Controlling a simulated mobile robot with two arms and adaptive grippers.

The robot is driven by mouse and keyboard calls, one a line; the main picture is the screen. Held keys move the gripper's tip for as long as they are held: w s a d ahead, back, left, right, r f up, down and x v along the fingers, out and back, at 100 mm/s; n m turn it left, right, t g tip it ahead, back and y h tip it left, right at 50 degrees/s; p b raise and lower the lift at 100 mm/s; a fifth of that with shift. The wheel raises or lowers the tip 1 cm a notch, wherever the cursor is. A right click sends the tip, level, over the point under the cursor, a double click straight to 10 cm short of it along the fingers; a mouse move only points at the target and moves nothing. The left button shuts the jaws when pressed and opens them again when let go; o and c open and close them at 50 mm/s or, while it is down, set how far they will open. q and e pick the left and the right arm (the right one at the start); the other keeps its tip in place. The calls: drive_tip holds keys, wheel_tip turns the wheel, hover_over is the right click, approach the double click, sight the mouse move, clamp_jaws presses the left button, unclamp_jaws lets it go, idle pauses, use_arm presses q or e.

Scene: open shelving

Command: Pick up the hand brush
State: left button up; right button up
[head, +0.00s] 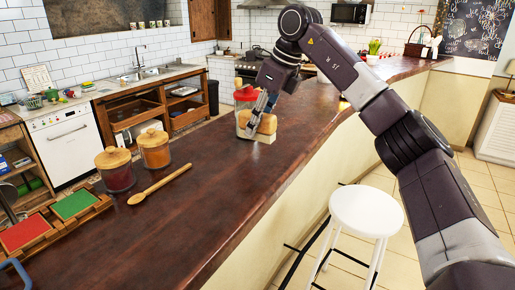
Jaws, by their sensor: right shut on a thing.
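The hand brush (268,124), with a tan wooden back and a paler lower part, is on or just above the dark wooden counter. My right gripper (258,120) reaches down to it from above and is shut on it. The fingers cover part of its left side. I cannot tell whether the brush touches the counter. My left gripper is not in view.
A red-lidded container (245,96) stands right behind the gripper. Two wooden-lidded jars (118,177) (155,155), a wooden spoon (160,185) and a tray with red and green panels (47,233) are on the counter's left. A white stool (366,211) stands in front.

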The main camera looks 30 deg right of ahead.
wheel_tip(320, 180, up, 12)
drive_tip(key=shift+f+p, duration=0.25)
drive_tip(key=shift+p, duration=0.45)
